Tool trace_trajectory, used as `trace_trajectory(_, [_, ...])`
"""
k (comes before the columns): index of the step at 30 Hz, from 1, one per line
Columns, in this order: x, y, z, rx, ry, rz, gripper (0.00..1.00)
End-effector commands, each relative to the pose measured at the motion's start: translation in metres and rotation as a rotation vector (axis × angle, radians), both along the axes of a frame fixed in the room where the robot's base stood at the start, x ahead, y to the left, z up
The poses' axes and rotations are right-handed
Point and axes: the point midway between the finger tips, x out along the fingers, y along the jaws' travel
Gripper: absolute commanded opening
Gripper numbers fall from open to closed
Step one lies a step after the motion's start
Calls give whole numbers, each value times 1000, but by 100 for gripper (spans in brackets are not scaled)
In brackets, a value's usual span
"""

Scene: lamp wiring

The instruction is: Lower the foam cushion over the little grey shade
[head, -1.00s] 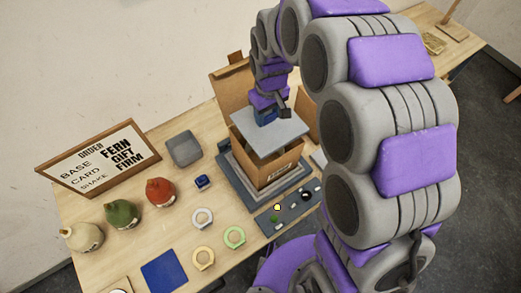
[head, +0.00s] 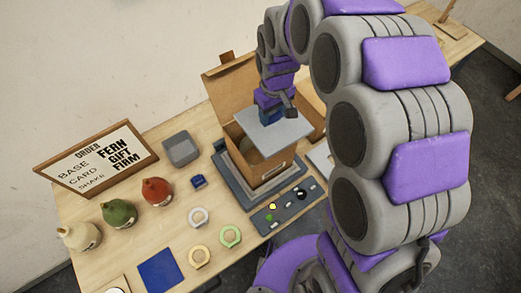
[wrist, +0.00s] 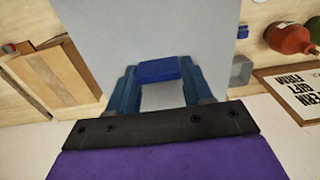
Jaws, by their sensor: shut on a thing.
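The foam cushion is a light grey flat square (head: 285,127). My gripper (head: 268,115) is shut on the blue grip on its top, also seen between my blue fingers in the wrist view (wrist: 158,71). The cushion hangs over the right and rear part of the open cardboard box (head: 264,171), apparently above its rim. Inside the box, at the left, a dull rounded shape shows that looks like the little grey shade (head: 250,154). The cushion hides the rest of it. In the wrist view the cushion (wrist: 135,25) fills the middle and hides the box's inside.
The box stands on a dark grey stepped base (head: 232,179), with its tall flap (head: 232,88) raised behind. A dark panel with small knobs (head: 285,207) lies in front. Bottles (head: 119,213), coloured rings (head: 198,257), a grey tray (head: 181,151) and the order sign (head: 98,160) stand left.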

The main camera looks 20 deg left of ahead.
Motion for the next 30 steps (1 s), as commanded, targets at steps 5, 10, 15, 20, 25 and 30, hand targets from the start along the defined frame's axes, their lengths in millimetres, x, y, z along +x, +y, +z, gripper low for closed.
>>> trace_trajectory(5, [-1,12,-4,-12,4,1,21])
trace_trajectory(10, [-1,19,-6,-17,4,2,21])
trace_trajectory(15, [0,16,-7,-12,3,2,21])
trace_trajectory(20, [0,11,-7,-4,1,1,21])
trace_trajectory(25, [0,12,-9,-2,1,0,21])
trace_trajectory(30, [0,26,-14,-11,3,1,21])
